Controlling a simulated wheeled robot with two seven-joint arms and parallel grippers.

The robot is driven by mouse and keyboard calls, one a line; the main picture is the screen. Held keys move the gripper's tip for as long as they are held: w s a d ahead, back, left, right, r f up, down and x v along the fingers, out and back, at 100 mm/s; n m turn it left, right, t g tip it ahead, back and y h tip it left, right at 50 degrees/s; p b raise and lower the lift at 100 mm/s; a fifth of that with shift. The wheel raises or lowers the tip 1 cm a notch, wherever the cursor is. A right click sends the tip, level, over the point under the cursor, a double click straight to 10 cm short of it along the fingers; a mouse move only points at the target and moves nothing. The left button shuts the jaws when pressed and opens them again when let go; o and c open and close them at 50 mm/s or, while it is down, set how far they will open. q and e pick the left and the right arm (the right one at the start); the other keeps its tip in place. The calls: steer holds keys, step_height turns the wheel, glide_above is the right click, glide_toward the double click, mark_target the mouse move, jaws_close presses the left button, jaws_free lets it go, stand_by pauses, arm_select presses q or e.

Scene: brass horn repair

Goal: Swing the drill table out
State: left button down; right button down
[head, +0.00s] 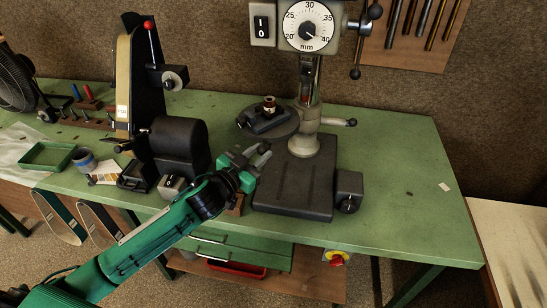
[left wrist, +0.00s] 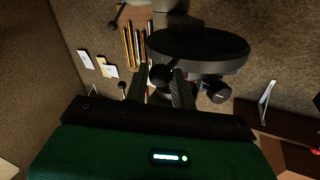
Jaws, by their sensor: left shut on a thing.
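In the left wrist view the table (left wrist: 200,45) looms close ahead. My left gripper (head: 262,153) is at the table's front-left edge, just below the plate. In the left wrist view its fingers (left wrist: 160,88) are shut on a dark round knob (left wrist: 159,74) by the table's rim. The fingers hide part of the knob, and its joint with the table is not clear. My right gripper is not in view.
The drill press base (head: 292,188) stands below the table on the green bench (head: 400,180). A clamp lever (head: 340,122) sticks out right of the column. A belt grinder (head: 180,145) stands close on the left. The bench is mostly clear on the right.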

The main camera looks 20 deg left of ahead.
arm_select(q)
glide_toward(241, 131)
steer(key=w+d, duration=0.4)
steer(key=shift+w+d+r, duration=0.1)
steer(key=shift+d+r, duration=0.05)
steer(key=shift+w+a, duration=0.65)
steer(key=shift+a, duration=0.25)
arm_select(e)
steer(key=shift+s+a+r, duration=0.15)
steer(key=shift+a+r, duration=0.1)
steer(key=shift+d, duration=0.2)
arm_select(q)
steer(key=c, duration=1.2)
jaws_free()
